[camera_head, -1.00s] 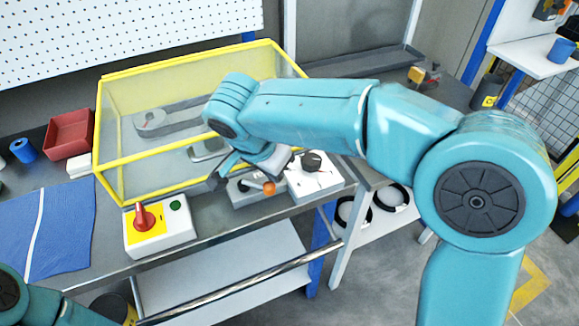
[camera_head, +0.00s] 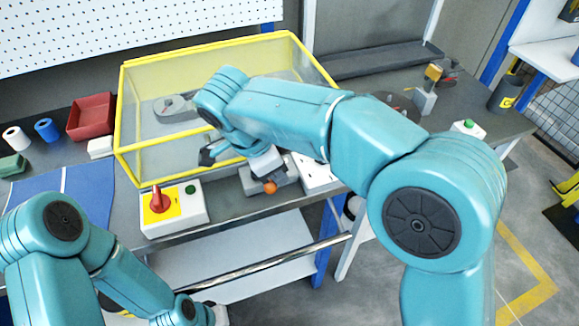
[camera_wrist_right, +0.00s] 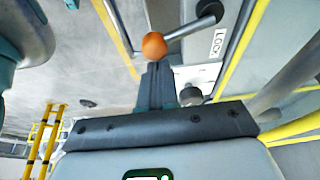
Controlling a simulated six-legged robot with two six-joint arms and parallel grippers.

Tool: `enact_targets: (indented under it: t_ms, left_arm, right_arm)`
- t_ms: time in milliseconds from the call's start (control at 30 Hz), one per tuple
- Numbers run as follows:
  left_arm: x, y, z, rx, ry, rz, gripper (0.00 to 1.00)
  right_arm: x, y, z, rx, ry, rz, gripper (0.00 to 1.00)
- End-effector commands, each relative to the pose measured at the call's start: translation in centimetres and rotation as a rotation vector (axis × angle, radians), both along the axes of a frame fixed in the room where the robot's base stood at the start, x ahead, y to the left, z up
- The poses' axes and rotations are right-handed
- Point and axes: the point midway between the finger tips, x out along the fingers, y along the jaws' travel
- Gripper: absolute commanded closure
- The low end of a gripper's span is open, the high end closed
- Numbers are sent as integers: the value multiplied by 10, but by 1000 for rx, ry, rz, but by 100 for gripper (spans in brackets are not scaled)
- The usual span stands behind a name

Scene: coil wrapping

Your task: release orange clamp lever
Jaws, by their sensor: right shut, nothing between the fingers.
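The clamp lever's orange ball (camera_head: 270,187) shows at the front of a grey block (camera_head: 254,180) on the bench edge. In the right wrist view the orange ball (camera_wrist_right: 154,45) sits at the end of a metal rod running to a dark pivot at upper right, with a LOCK label (camera_wrist_right: 217,43) nearby. My right gripper (camera_wrist_right: 157,72) is shut and empty, its fingertips right at the ball; I cannot tell whether they touch.
A yellow-framed clear enclosure (camera_head: 148,171) stands behind the clamp. A white box with a red knob (camera_head: 158,200) is to its left, and a white panel (camera_head: 312,172) is to its right. A steel rail (camera_head: 275,257) runs along the front.

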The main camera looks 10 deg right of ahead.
Motion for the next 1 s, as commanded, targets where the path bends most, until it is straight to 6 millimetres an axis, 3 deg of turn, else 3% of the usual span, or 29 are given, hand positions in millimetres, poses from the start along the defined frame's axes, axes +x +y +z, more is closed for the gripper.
enact_targets:
  t_ms: [167,400,1000]
  left_arm:
    - [0,0,1,0,0,0,61]
    - [0,0,1,0,0,0,61]
    - [0,0,1,0,0,0,61]
  right_arm:
    - [-4,11,0,0,1,-100,100]
    - [-7,18,0,0,0,-100,100]
    - [-8,19,0,4,1,-101,100]
